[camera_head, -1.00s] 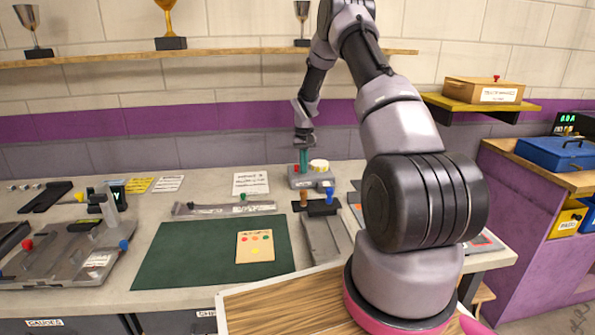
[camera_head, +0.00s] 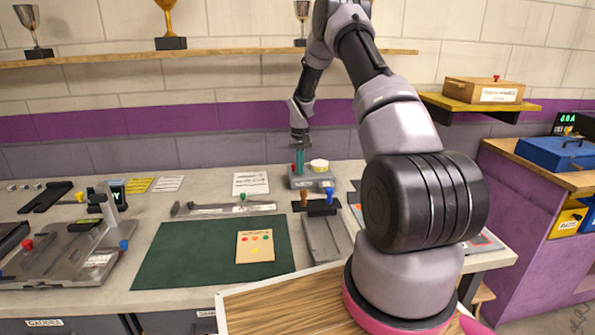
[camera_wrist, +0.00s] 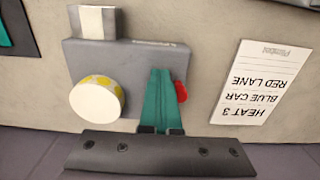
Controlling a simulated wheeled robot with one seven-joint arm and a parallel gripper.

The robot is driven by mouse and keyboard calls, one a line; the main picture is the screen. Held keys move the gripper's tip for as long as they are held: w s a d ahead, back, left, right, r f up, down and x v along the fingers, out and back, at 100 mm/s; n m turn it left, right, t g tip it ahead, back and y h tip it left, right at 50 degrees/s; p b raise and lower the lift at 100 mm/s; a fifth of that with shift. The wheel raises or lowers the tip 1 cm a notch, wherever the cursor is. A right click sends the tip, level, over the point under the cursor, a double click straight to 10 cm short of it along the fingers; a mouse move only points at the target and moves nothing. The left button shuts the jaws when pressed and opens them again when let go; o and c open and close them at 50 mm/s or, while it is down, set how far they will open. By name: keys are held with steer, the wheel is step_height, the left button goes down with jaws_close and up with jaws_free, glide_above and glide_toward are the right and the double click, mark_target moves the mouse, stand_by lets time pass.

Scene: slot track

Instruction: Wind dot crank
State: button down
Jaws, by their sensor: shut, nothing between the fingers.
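A grey box device (camera_head: 302,183) stands at the back of the bench, and it fills the middle of the wrist view (camera_wrist: 125,60). On it is a round cream knob with yellow patches (camera_wrist: 97,97), also visible in the head view (camera_head: 319,165). A red knob (camera_wrist: 181,91) sits at its other side, partly hidden behind my fingers. My gripper (camera_wrist: 162,72) has teal fingers, shut and empty, pointing down at the device between the two knobs, closer to the red one. It also shows in the head view (camera_head: 300,172). I cannot tell whether the fingertips touch the device.
A printed card (camera_wrist: 252,82) lies beside the device. In front are a metal rail (camera_head: 222,208), a block with a blue knob (camera_head: 322,208) and a green mat (camera_head: 190,255) bearing a card with coloured dots (camera_head: 255,246). A grey fixture (camera_head: 75,255) stands at the left.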

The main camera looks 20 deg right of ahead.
mark_target(291, 173)
steer(key=shift+w+a, duration=0.1)
steer(key=shift+a, duration=0.25)
steer(key=shift+w+a, duration=0.1)
steer(key=shift+a, duration=0.05)
steer(key=shift+w+a, duration=0.25)
steer(key=shift+a, duration=0.1)
stand_by(0.3)
steer(key=shift+w+a, duration=0.3)
steer(key=shift+w, duration=0.2)
steer(key=shift+w+a, duration=0.15)
steer(key=shift+w, duration=0.45)
